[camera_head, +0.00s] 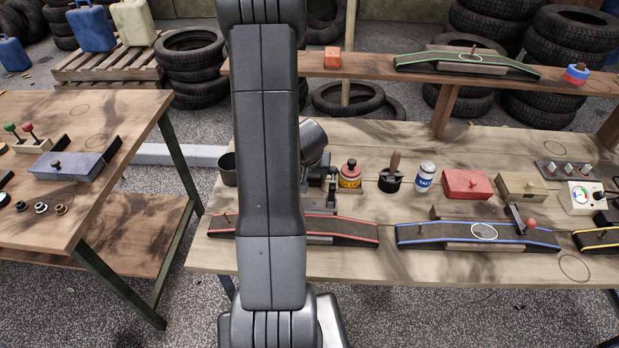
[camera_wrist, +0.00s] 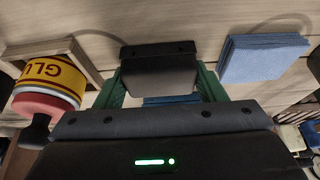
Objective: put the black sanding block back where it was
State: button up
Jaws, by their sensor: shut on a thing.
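In the wrist view, the black sanding block (camera_wrist: 158,72) is between the green fingers of my gripper (camera_wrist: 160,88), which is shut on it. The block is over or near a pale wooden surface; I cannot tell whether it touches it. A thin blue strip shows just below the block, mostly hidden by the gripper. In the head view my own arm covers the gripper and the block.
In the wrist view, a glue jar (camera_wrist: 48,85) is close on the left beside a wooden frame (camera_wrist: 42,50), and a blue stack (camera_wrist: 262,58) is on the right. In the head view the workbench (camera_head: 340,276) carries jars, a red box (camera_head: 466,184) and ramps; its front strip is mostly clear.

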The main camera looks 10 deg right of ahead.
jog(key=shift+f, duration=0.1)
jog(key=o, duration=1)
jog(key=shift+c, duration=0.2)
jog(key=shift+r, duration=0.35)
jog(key=p+v, duration=0.8)
jog(key=v, duration=0.3)
jog(key=shift+s+r, duration=0.2)
jog(key=shift+r, duration=0.1)
jog(key=shift+a, duration=0.1)
